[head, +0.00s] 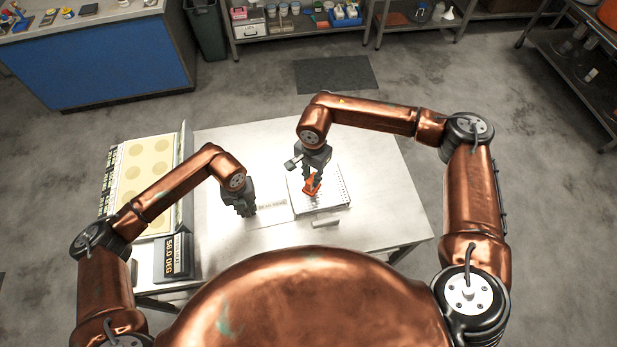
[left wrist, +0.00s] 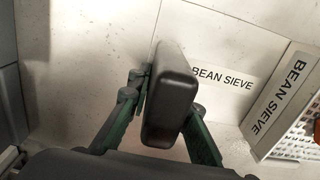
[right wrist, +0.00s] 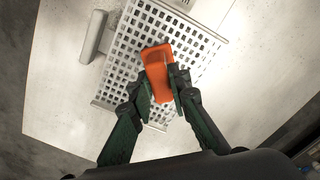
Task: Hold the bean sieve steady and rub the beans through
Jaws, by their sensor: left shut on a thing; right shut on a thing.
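The bean sieve (head: 340,193), a pale perforated tray, lies on the table; its mesh fills much of the right wrist view (right wrist: 205,47). Its labelled side shows at the right of the left wrist view (left wrist: 281,100). My right gripper (head: 313,180) is shut on an orange rubber-like block (right wrist: 157,72) held over the mesh; I cannot tell whether it touches. My left gripper (head: 243,208) is shut on a dark rounded block or handle (left wrist: 170,100), left of the sieve. Whether that joins the sieve is unclear. No beans can be made out.
A grey bar (head: 325,222) lies at the sieve's near side. A "BEAN SIEVE" label (left wrist: 222,78) is on the table (head: 380,170). A temperature display (head: 179,257) and a panel with pale discs (head: 145,165) stand at the left. The table's right part is clear.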

